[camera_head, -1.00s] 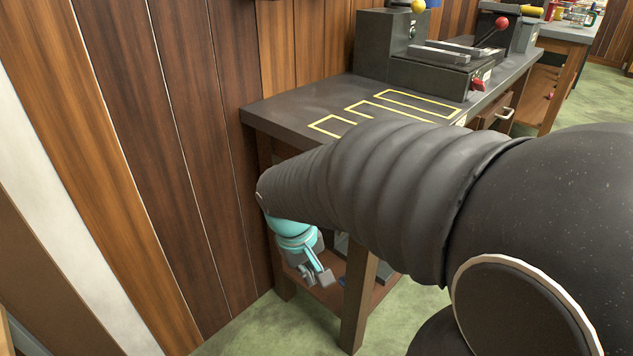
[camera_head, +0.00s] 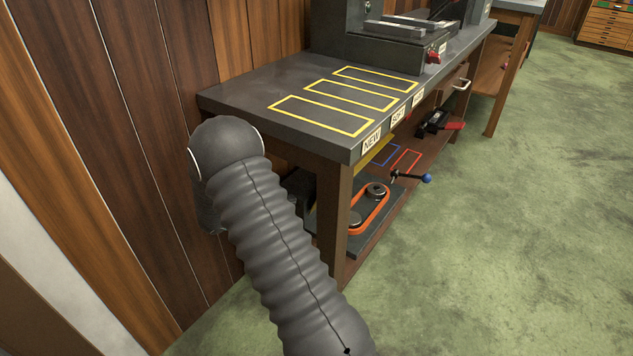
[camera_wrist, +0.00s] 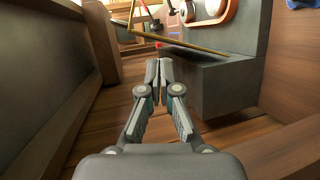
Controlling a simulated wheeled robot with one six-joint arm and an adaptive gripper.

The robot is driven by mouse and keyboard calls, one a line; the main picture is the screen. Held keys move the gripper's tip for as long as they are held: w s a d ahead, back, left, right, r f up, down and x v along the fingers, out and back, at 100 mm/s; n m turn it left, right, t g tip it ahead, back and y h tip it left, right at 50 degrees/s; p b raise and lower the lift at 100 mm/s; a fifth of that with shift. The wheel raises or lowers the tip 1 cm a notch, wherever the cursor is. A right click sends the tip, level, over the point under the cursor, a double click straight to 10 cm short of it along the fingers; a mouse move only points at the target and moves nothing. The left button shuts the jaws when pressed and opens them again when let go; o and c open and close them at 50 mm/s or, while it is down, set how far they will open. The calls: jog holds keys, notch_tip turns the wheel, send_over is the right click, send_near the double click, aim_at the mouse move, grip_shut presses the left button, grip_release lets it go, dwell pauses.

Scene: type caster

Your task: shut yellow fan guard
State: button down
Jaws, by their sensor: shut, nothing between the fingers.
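A yellow panel, which looks like the fan guard, shows in part in the head view (camera_head: 377,154) under the bench top, behind the front leg. In the wrist view a thin yellow edge (camera_wrist: 185,44), probably the same guard seen edge-on, slants beyond my fingertips, by the dark grey machine (camera_wrist: 212,82). The machine also shows in the head view (camera_head: 378,238), with an orange belt (camera_head: 368,210) around pulleys. My gripper (camera_wrist: 159,66) is shut and empty, low over the wooden shelf, left of the machine block. In the head view my arm and the bench hide it.
The workbench (camera_head: 250,92) has a thick top with yellow outlines and a front leg (camera_head: 335,215) close to my arm. A blue-knobbed lever (camera_head: 425,178) sticks out from the shelf. Wood-panelled wall is at the left; green floor (camera_head: 500,250) is open at the right.

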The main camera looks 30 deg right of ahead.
jog(key=w+r+m+t+h, duration=0.1)
jog(key=w+r+m+t, duration=0.1)
jog(key=w+r, duration=0.1)
jog(key=s+d+f+p, duration=0.1)
jog(key=d+p, duration=0.1)
jog(key=d, duration=0.9)
jog(key=shift+s+d+f+m+h, duration=0.15)
jog(key=shift+d+f+m+h, duration=0.15)
jog(key=shift+f+m, duration=0.1)
